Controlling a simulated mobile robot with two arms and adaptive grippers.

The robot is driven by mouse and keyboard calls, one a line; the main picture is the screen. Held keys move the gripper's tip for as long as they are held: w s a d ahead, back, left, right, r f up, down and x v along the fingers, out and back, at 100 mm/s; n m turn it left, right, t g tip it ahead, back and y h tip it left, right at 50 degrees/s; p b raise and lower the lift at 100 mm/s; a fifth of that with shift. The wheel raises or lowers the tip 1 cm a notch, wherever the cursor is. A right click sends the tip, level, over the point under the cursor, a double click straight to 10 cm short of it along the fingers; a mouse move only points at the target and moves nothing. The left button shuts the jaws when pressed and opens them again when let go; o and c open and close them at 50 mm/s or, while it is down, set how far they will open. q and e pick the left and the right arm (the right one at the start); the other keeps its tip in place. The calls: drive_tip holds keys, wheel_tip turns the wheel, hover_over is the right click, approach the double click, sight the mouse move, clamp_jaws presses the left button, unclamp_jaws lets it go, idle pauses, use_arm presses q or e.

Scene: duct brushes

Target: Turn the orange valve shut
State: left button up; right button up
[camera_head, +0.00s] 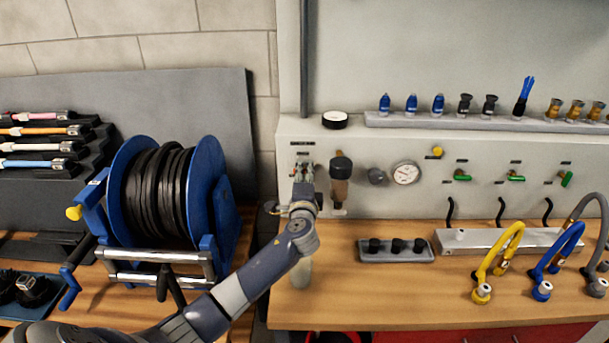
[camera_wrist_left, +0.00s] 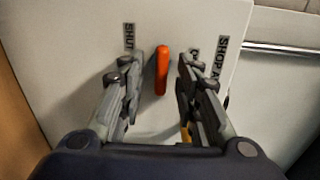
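The orange valve handle (camera_wrist_left: 162,72) shows in the left wrist view as a narrow upright bar in front of a pale panel. My left gripper (camera_wrist_left: 160,64) is open, with one finger on each side of the handle and a visible gap to both. A "SHUT" label (camera_wrist_left: 129,37) is on the panel left of the handle; a partly covered "SHOP A…" label (camera_wrist_left: 222,58) is on the right. In the head view my left gripper (camera_head: 302,174) is at the panel's left end and hides the valve. My right gripper is not in view.
A blue hose reel (camera_head: 209,190) stands left of my left arm. Right of the gripper, the panel (camera_head: 330,240) carries a filter unit (camera_head: 340,182), a gauge (camera_head: 406,173) and small green valves. A grey tray (camera_head: 396,257) and coloured hoses stand on the wooden bench (camera_head: 380,300).

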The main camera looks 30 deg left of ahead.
use_arm(q)
drive_tip(key=v, duration=1.2)
drive_tip(key=shift+s+f, duration=0.1)
drive_tip(key=shift+s, duration=0.05)
idle(0.3)
